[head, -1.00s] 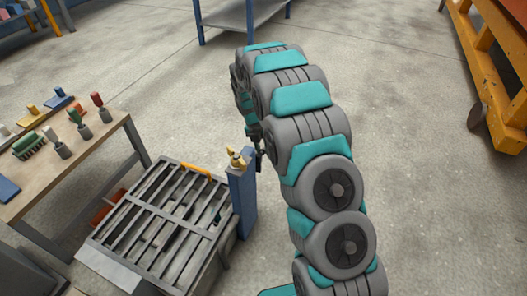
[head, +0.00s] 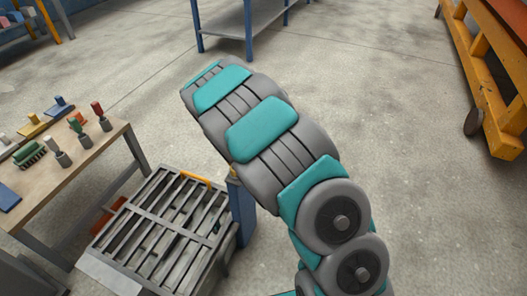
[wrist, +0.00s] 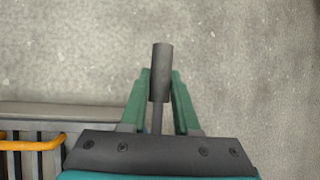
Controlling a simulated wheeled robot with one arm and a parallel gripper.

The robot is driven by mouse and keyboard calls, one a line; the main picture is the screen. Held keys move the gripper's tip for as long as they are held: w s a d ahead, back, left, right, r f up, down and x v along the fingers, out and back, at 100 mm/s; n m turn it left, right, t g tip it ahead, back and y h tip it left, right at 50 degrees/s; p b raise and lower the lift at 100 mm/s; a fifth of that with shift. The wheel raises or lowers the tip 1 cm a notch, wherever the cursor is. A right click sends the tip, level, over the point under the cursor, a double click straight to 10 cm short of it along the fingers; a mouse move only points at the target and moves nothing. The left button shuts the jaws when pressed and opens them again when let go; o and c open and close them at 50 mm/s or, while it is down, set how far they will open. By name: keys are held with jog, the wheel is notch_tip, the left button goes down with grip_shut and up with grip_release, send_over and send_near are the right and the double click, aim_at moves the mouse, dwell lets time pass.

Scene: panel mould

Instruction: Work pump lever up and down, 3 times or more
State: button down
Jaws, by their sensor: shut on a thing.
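The pump lever shows in the wrist view as a dark grey cylindrical grip (wrist: 161,62) on a thin rod. My gripper (wrist: 160,82) has its green fingers on both sides of this grip and is shut on it. The grip's end sticks out beyond the fingertips. In the head view the blue pump post (head: 242,212) stands at the right side of the slatted grey frame. My arm covers the post's top, the lever and my gripper there.
The slatted metal frame (head: 155,235) with an orange handle (head: 195,179) lies left of the post. A wooden workbench (head: 75,165) with several small tools is at the left. A blue-legged shelf (head: 245,20) stands behind. An orange rack (head: 492,75) is far right. Floor between is clear.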

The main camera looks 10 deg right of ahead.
dwell(0.4)
jog(key=c, duration=0.7)
grip_release()
jog(key=shift+o, duration=0.2)
jog(key=v, duration=0.8)
jog(key=shift+p, duration=0.4)
jog(key=shift+f, duration=0.1)
jog(key=shift+c, duration=0.2)
